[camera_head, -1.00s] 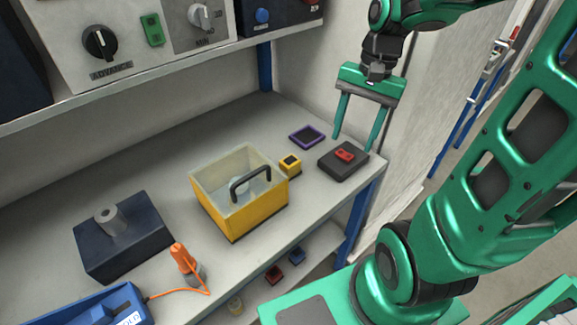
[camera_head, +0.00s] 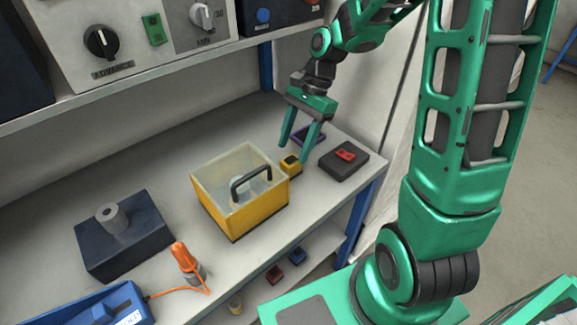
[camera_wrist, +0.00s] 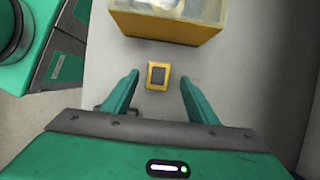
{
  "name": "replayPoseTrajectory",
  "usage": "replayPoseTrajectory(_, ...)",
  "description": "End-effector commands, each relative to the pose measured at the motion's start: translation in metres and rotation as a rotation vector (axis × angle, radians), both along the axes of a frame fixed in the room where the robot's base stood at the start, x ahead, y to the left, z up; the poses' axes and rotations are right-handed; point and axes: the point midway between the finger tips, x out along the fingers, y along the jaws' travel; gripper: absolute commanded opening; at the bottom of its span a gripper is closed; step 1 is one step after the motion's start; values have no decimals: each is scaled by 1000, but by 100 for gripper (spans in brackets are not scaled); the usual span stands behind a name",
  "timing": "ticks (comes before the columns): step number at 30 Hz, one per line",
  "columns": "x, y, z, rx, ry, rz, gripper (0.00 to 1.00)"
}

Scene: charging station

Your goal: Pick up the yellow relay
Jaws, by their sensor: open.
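The yellow relay (camera_head: 290,165) is a small yellow block with a dark top. It sits on the bench just right of the yellow box with clear upper walls (camera_head: 215,206). In the wrist view the relay (camera_wrist: 158,76) lies ahead of and between the two fingers. My gripper (camera_head: 297,150) is open and empty, with its green fingers above and around the relay's position in the picture. The wrist view also shows my gripper (camera_wrist: 157,84) with its fingers spread wide to either side. I cannot tell how far above the bench the fingertips are.
A dark block with a red piece (camera_head: 344,157) lies right of the relay. A purple-edged tray (camera_head: 318,138) lies behind my gripper, partly hidden. The yellow box (camera_wrist: 165,27) stands close to the relay. Red (camera_head: 274,274) and blue (camera_head: 297,256) pieces lie on a lower shelf.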

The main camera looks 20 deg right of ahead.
Motion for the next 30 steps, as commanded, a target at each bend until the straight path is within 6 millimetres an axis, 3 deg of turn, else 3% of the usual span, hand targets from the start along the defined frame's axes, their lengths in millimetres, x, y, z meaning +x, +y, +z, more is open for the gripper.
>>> replayPoseTrajectory(13,-7,13,-46,-1,2,0,53)
replayPoseTrajectory(22,-7,15,-51,-1,0,-1,53)
replayPoseTrajectory(23,-7,15,-51,-1,0,-1,51)
replayPoseTrajectory(28,-7,14,-51,-1,0,-1,10)
replayPoseTrajectory(30,-7,14,-51,-1,0,0,8)
